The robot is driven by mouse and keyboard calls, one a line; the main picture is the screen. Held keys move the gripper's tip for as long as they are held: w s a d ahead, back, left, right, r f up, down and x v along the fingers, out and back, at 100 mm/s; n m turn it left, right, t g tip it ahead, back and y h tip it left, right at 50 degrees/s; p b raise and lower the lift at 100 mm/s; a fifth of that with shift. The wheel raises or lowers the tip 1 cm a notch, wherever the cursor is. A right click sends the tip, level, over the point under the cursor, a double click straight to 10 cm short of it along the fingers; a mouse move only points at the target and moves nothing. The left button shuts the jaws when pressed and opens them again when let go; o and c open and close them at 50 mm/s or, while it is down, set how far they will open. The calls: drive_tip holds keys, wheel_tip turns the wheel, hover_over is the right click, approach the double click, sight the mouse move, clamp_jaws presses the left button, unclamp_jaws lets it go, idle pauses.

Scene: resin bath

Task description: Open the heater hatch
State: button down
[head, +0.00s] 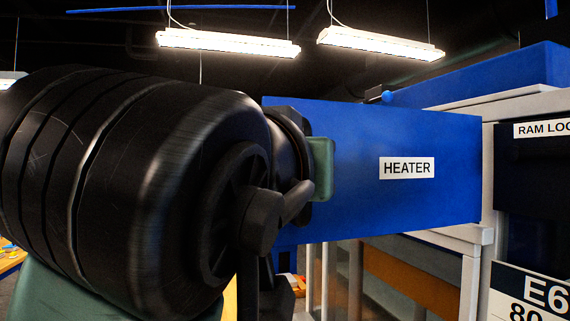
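The heater hatch is a flat blue panel (345,205) with a white "HEATER" label (407,167), upright in the middle of the head view. Its right edge meets the pale frame of the machine, and its left edge looks nearer to me. I cannot tell whether it is shut or swung out. My dark arm covers the left part of the view and overlaps the panel's left side. No gripper fingers can be made out, so contact with the panel cannot be seen. No handle shows on the visible part of the panel.
The pale machine frame (472,262) stands at the right, with a "RAM LOC..." label (541,129) and an "E6" sign (530,294). A blue cover (480,78) and a small blue knob (387,97) are above. Clear panes and pale posts show below the panel.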

drive_tip(key=shift+d+r, duration=0.1)
drive_tip(key=shift+d, duration=0.05)
drive_tip(key=c, duration=0.8)
unclamp_jaws()
drive_tip(key=shift+d, duration=0.15)
drive_tip(key=shift+a, duration=0.2)
